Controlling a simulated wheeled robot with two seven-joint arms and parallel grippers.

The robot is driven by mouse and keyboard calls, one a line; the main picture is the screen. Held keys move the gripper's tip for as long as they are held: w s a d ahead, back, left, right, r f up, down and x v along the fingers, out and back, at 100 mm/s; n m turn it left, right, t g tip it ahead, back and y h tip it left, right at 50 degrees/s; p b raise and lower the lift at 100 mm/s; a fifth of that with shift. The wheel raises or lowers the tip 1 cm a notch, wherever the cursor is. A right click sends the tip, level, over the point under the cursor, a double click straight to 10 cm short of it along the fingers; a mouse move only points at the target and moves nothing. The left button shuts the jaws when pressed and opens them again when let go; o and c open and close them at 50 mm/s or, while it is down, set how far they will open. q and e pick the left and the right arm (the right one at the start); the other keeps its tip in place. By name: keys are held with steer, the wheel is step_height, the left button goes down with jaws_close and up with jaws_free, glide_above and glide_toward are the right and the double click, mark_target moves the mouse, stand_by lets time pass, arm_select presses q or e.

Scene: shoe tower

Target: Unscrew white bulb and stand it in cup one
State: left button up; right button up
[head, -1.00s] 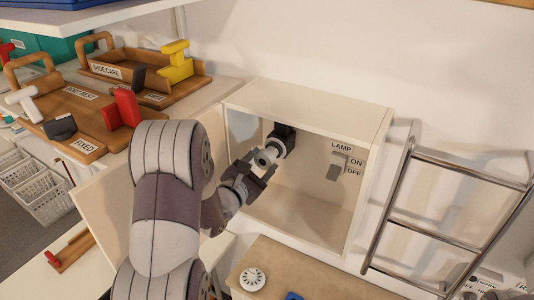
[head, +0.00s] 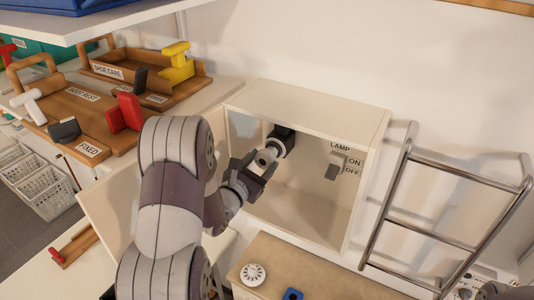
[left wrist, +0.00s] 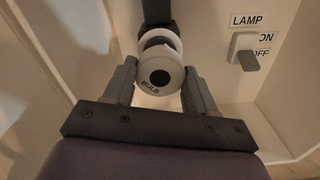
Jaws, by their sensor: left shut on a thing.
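The white bulb (head: 262,158) is inside the open lamp box, in front of a black socket (head: 283,137) on its back wall. In the left wrist view the round bulb (left wrist: 160,75), marked BULB, faces the camera with the black socket stem (left wrist: 158,12) behind it. I cannot tell whether the threads still engage. My left gripper (head: 258,170) is shut on the bulb, one finger on each side of it; it also shows in the left wrist view (left wrist: 160,90). I cannot make out cup one. My right gripper is not in view.
The lamp box (head: 310,97) has side walls close around the gripper. A switch (head: 335,168) marked ON and OFF is on its back wall. A metal rack (head: 440,200) stands to the right.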

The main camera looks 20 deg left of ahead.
arm_select(q)
steer(key=o, duration=0.8)
steer(key=shift+s+f, duration=0.1)
steer(key=s+b, duration=0.2)
steer(key=s, duration=0.1)
steer(key=s+b, duration=0.1)
steer(key=shift+s+a+f, duration=0.3)
steer(key=shift+s, duration=0.1)
steer(key=s, duration=0.2)
steer(key=s+b, duration=0.1)
steer(key=s, duration=0.4)
steer(key=shift+s+a+r+b, duration=0.2)
steer(key=shift+s+r+b, duration=0.1)
steer(key=shift+r+b, duration=0.05)
steer(key=shift+c, duration=0.6)
